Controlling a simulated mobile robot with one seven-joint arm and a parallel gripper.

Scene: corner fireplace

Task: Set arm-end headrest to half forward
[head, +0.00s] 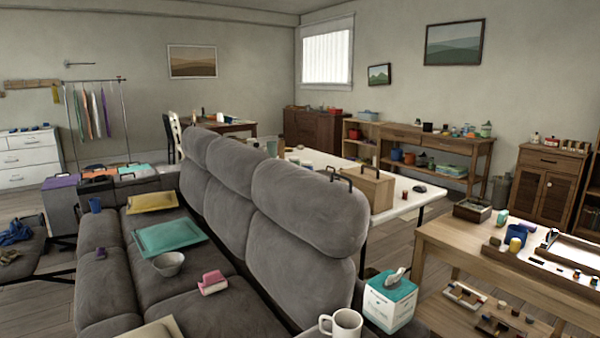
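A grey sofa has a row of three padded headrests along its back. The nearest headrest (310,208), at the end by the mug and tissue box, is a thick rounded cushion on top of the backrest. Its exact tilt is hard to judge from here; it looks roughly in line with the middle headrest (238,168) and the far headrest (196,146). A thin black bar (335,175) shows at its top rear edge; I cannot tell whether it is attached. My gripper is not in view.
A white mug (341,324) and a tissue box (390,300) stand close to the near sofa end. A white table (412,196) with a wooden box (373,190) is behind the backrest. A wooden table (470,250) is at right.

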